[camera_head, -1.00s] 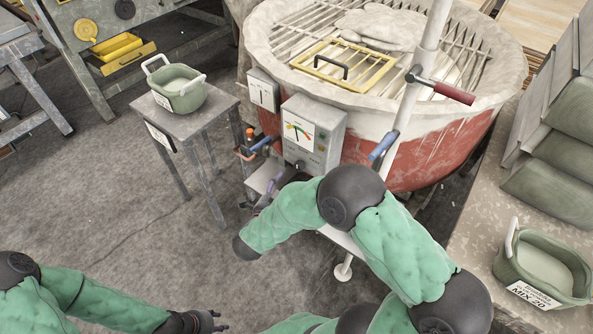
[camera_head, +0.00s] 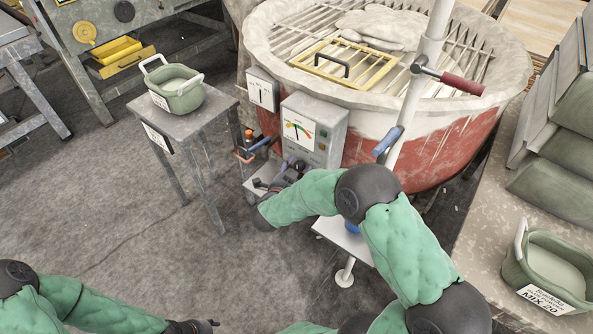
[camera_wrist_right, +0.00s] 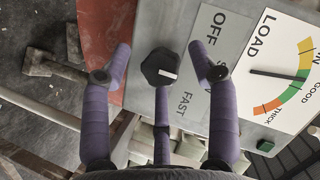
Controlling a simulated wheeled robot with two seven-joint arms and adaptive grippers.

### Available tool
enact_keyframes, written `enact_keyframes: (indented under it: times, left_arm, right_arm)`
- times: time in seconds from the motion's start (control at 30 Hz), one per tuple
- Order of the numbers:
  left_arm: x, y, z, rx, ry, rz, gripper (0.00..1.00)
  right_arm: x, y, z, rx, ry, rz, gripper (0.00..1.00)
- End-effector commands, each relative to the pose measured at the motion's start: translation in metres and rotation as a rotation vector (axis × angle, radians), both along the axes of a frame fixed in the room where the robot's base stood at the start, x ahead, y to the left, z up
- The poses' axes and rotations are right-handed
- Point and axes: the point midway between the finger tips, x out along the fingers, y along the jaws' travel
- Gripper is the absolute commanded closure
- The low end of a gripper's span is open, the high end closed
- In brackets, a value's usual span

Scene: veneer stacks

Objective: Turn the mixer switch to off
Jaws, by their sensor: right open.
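The mixer's grey control box (camera_head: 315,125) with its load gauge stands against the red and white mixer tub. In the right wrist view, the black switch knob (camera_wrist_right: 160,67) sits on the grey panel (camera_wrist_right: 228,60), labelled OFF, a partly hidden middle word, and FAST. My left gripper (camera_head: 203,326) is low at the bottom edge.
A small table (camera_head: 185,118) with a green tub (camera_head: 177,92) stands left of the mixer. A post (camera_head: 412,105) with blue and red handles rises right of the box. Another green tub (camera_head: 545,270) labelled MIX 20 is at the right. Open floor lies at lower left.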

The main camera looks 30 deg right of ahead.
Motion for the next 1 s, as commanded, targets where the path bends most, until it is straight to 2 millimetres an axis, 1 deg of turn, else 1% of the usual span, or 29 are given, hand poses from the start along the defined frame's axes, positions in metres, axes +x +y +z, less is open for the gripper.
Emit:
enact_keyframes:
  times: [0.03,0.07,0.1,0.17,0.2,0.23,0.43,0.57,0.77,1.0]
  left_arm:
    - [0.0,0.0,0.0,0.0,0.0,0.0,0.6]
    - [0.0,0.0,0.0,0.0,0.0,0.0,0.6]
    - [0.0,0.0,0.0,0.0,0.0,0.0,0.6]
    - [0.0,0.0,0.0,0.0,0.0,0.0,0.6]
    - [0.0,0.0,0.0,0.0,0.0,0.0,0.6]
    - [0.0,0.0,0.0,0.0,0.0,0.0,0.6]
    - [0.0,0.0,0.001,0.0,0.0,0.0,0.6]
    - [0.0,0.0,0.007,0.0,0.0,0.0,0.6]
    - [0.0,0.0,0.028,0.0,0.0,0.0,0.6]
    - [0.0,0.0,0.065,0.0,0.0,0.0,0.6]
  right_arm:
    - [0.0,0.0,0.0,0.0,0.0,0.0,0.4]
    - [0.0,0.0,0.0,0.0,0.0,0.0,0.46]
    - [0.0,0.0,0.0,0.0,0.0,0.0,0.57]
    - [0.0,0.0,0.0,0.0,0.0,0.0,0.74]
    - [0.0,0.0,0.0,0.0,0.0,0.0,0.85]
    - [0.0,0.0,0.0,0.0,-0.001,0.001,0.94]
    - [0.0,0.001,0.0,-0.001,0.004,0.003,0.94]
    - [0.001,0.001,0.001,-0.01,0.025,0.004,0.94]
    - [0.001,0.002,0.004,-0.043,0.108,0.004,0.94]
    - [0.003,0.003,0.007,-0.114,0.279,0.007,0.94]
